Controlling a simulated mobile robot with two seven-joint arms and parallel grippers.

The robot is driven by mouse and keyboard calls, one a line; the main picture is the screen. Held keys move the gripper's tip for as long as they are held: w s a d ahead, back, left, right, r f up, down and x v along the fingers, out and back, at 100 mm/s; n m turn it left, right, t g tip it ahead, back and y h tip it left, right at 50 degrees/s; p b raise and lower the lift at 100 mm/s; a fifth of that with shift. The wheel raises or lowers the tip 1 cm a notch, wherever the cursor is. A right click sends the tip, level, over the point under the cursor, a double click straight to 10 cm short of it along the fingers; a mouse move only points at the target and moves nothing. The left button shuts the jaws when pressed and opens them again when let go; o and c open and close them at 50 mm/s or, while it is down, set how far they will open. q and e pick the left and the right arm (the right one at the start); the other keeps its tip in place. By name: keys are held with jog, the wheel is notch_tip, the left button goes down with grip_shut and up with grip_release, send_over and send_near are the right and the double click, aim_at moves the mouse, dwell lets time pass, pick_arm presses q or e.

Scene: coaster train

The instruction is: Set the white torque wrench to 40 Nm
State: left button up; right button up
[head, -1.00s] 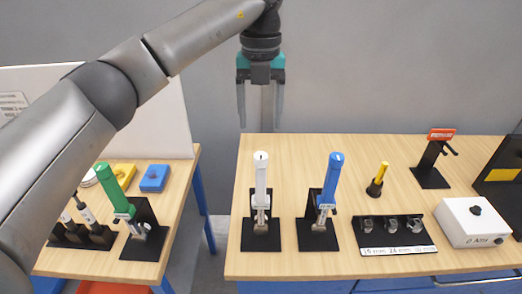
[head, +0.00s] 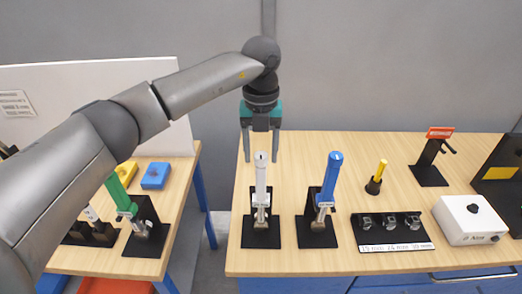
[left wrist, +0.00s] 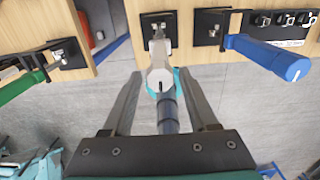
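The white torque wrench (head: 260,178) stands upright in a black stand (head: 261,235) near the front left of the main table. Its white end also shows in the left wrist view (left wrist: 159,68). My left gripper (head: 261,158) is open, pointing down, with its fingertips around the height of the wrench's top in the head view. In the left wrist view the wrench's end appears between the two spread fingers (left wrist: 158,82), with gaps on both sides. I cannot read its setting. My right gripper is not in view.
A blue wrench (head: 330,180) stands in a similar stand just right. Farther right are a socket rack (head: 393,232), a yellow tool (head: 377,177) and a white box (head: 472,220). A green wrench (head: 118,192) stands on the left table.

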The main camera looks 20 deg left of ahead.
pick_arm(q)
grip_shut()
jog(key=shift+m, duration=0.3)
dwell(0.3)
jog(key=m+b, duration=0.1)
jog(key=m, duration=0.2)
jog(key=m+b, duration=0.1)
jog(key=m, duration=0.3)
jog(key=shift+b, duration=0.3)
jog(key=m+b, duration=0.1)
jog(key=m, duration=0.3)
jog(key=shift+m, duration=2)
jog(key=shift+r, duration=0.1)
jog(key=shift+o, duration=1.1)
grip_release()
